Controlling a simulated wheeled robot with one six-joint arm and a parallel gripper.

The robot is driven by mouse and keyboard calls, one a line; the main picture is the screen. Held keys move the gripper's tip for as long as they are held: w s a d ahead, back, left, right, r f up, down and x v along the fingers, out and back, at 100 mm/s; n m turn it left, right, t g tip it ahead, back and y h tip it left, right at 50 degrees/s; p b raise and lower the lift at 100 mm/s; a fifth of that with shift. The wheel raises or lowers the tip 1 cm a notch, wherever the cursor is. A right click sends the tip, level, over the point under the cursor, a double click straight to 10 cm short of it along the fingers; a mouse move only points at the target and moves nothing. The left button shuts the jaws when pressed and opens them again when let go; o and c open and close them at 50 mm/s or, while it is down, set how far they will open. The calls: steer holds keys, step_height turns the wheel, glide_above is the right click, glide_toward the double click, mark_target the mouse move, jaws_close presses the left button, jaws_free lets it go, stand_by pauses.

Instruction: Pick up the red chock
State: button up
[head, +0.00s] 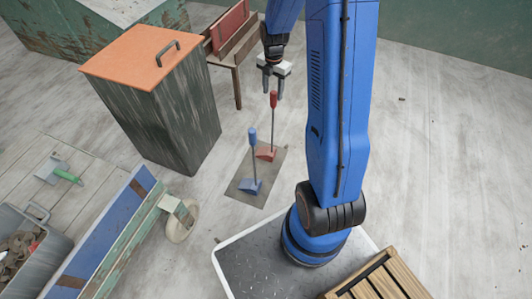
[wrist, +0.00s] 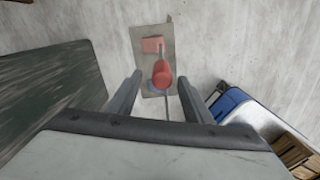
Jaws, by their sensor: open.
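The red chock (head: 265,153) is a small wedge with an upright grey rod and a red grip on top. It stands on a grey-brown mat (head: 245,190) on the floor. A similar blue chock (head: 250,187) with a blue grip stands beside it on the same mat. My gripper (head: 271,92) is open and points down above the red chock. In the wrist view the red chock (wrist: 152,44) and its red grip show between the two fingers (wrist: 161,85), and the fingers do not touch the grip. The blue chock is mostly hidden there behind the red grip.
A tall dark bin with an orange lid (head: 130,55) stands left of the mat. A wooden bench (head: 237,55) with a red object stands behind. Floor to the right is clear.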

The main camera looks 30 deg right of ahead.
mark_target(273, 101)
steer(key=shift+s+f, duration=0.15)
steer(key=shift+f, duration=2.9)
steer(key=c, duration=1.1)
